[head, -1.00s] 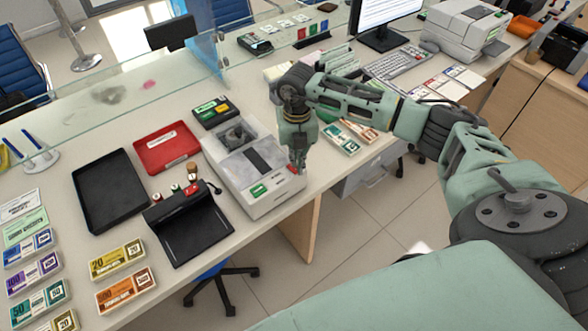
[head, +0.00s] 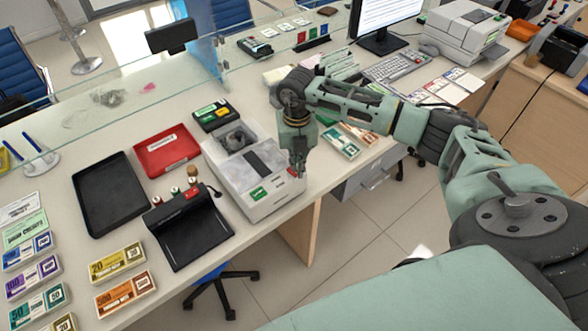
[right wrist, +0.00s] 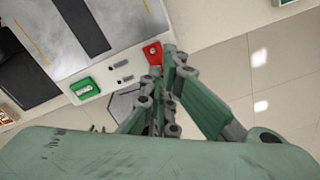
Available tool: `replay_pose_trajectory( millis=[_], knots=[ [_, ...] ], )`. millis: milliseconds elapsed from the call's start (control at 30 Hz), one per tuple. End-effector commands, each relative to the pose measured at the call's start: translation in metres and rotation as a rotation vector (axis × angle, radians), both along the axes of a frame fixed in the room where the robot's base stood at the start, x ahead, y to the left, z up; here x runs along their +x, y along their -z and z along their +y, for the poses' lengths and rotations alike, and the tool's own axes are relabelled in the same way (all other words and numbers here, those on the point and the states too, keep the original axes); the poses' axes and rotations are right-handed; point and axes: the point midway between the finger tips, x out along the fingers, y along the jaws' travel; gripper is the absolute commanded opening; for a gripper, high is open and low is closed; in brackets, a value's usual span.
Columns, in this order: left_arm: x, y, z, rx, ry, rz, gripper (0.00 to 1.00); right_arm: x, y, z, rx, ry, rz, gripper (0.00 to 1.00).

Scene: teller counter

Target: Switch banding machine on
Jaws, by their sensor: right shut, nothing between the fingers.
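The banding machine (head: 222,158), a pale grey box with a dark strip on top, stands at the counter's front edge. Its front panel carries a green label (head: 258,193), also seen in the right wrist view (right wrist: 84,88). A red switch (right wrist: 152,54) sits at the panel's right end. My right gripper (head: 298,171) points down at that front right corner. In the right wrist view its shut, empty fingertips (right wrist: 168,55) are right beside the red switch and partly overlap it. I cannot tell whether they touch it. My left gripper is not in view.
Left of the machine are a black device (head: 187,228), a red tray (head: 167,150) and a black tray (head: 108,193). Banknote bundles (head: 341,143) lie behind my right gripper. A glass screen runs along the back. Open floor lies in front.

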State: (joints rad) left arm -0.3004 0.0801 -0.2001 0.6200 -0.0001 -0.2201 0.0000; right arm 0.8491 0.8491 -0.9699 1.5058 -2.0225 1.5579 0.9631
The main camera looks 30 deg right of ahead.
Motion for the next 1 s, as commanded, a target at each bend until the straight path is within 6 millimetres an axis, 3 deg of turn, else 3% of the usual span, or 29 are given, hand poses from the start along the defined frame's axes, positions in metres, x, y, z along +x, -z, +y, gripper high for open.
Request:
replay_pose_trajectory(
  millis=[1000],
  knots=[
    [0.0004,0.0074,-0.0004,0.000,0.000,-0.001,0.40,-0.0001,0.0097,0.0000,0.000,0.000,0.000,0.00]
  ],
)
